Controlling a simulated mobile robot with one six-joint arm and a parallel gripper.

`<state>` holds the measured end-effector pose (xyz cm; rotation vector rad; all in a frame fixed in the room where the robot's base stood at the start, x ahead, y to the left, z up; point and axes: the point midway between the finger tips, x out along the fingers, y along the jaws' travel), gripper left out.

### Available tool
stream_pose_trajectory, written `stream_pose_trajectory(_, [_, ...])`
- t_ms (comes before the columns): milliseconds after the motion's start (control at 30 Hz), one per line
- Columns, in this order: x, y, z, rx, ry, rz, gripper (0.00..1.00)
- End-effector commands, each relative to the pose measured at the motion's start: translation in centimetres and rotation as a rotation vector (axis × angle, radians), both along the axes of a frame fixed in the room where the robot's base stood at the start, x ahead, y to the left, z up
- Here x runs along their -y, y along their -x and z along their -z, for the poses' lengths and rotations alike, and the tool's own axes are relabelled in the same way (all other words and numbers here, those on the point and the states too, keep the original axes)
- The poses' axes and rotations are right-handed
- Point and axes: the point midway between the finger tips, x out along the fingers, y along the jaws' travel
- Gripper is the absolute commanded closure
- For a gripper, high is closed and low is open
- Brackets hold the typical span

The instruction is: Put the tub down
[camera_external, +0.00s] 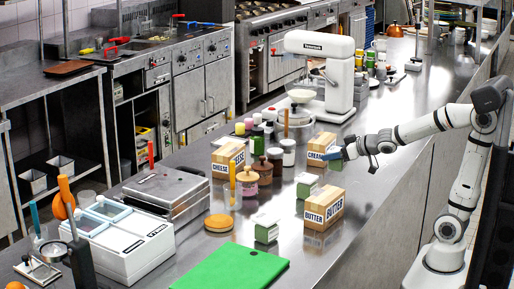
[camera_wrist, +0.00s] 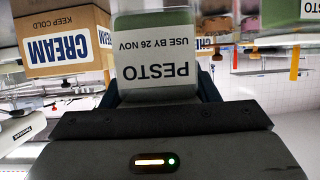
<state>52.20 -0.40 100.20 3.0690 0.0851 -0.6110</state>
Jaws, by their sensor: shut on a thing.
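In the wrist view, which is upside down, a green tub (camera_wrist: 155,75) with a white PESTO label, use by 26 Nov, sits between the blue fingers of my gripper (camera_wrist: 157,92). The gripper is shut on it. In the external view my gripper (camera_external: 333,154) is over the right part of the steel counter, in front of the CREAM box (camera_external: 317,152). The held tub is too small and covered there to make out clearly. I cannot tell whether its base touches the counter.
Similar green-and-white tubs stand on the steel counter (camera_external: 345,240), one at the middle (camera_external: 306,186) and one nearer (camera_external: 266,229). A BUTTER box (camera_external: 324,208) stands close by. A CHEESE box (camera_external: 228,158), jars and a white mixer (camera_external: 325,75) stand around. A green board (camera_external: 232,268) lies in front.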

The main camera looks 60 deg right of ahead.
Motion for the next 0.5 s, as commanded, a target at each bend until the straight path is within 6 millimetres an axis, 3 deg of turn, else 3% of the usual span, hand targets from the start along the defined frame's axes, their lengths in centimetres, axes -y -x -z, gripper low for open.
stream_pose_trajectory(33, [0.0,0.0,-1.9,0.002,0.001,0.0,0.73])
stream_pose_trajectory(200, [0.0,0.0,-4.2,0.002,0.0,-0.001,0.73])
stream_pose_trajectory(500, [-0.1,-0.1,-5.7,0.001,0.0,-0.004,0.73])
